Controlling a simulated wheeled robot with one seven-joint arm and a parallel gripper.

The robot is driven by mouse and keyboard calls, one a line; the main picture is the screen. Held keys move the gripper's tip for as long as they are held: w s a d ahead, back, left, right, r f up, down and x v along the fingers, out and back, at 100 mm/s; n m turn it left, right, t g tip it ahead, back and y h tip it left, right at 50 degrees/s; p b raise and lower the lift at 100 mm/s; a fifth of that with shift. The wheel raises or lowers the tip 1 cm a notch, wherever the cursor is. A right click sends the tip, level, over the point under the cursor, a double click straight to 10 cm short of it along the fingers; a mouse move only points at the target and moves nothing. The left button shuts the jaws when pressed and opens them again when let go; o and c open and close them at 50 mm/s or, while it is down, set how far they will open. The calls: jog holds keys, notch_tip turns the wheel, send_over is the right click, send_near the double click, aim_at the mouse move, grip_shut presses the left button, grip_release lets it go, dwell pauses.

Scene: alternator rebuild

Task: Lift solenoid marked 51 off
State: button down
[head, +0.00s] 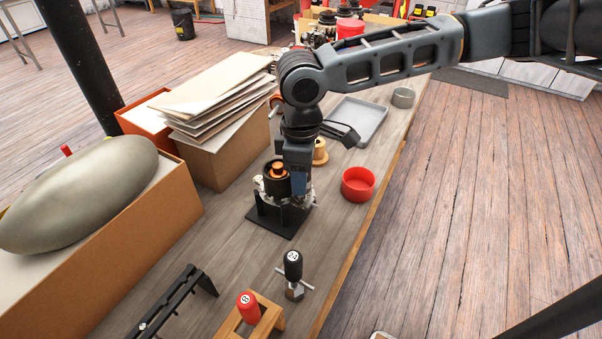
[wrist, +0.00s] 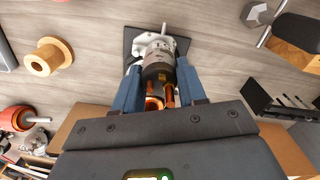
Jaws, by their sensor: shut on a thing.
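A black cylinder with an orange top (head: 276,178), which I take to be the solenoid, is at the unit on a black base plate (head: 268,222). My gripper (head: 299,190) points down there, beside the cylinder in the head view. In the wrist view my blue fingers (wrist: 159,80) are shut on a dark cylindrical body (wrist: 158,66) with orange posts, one finger on each side. A pale metal housing (wrist: 152,42) shows beyond it over the black plate. I cannot read the number 51. The head view does not show whether the part is clear of its seat.
A red cup (head: 357,185), a wooden spool (head: 320,152) and a grey tray (head: 358,119) stand close by. A black-handled tool (head: 293,268), a red-handled piece (head: 248,308) and a black rack (head: 172,304) are nearer. Boxes (head: 222,150) crowd the left.

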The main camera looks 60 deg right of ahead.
jog(key=shift+r+p, duration=0.4)
jog(key=shift+r, duration=0.1)
jog(key=shift+r+p, duration=0.95)
jog(key=shift+r, duration=0.1)
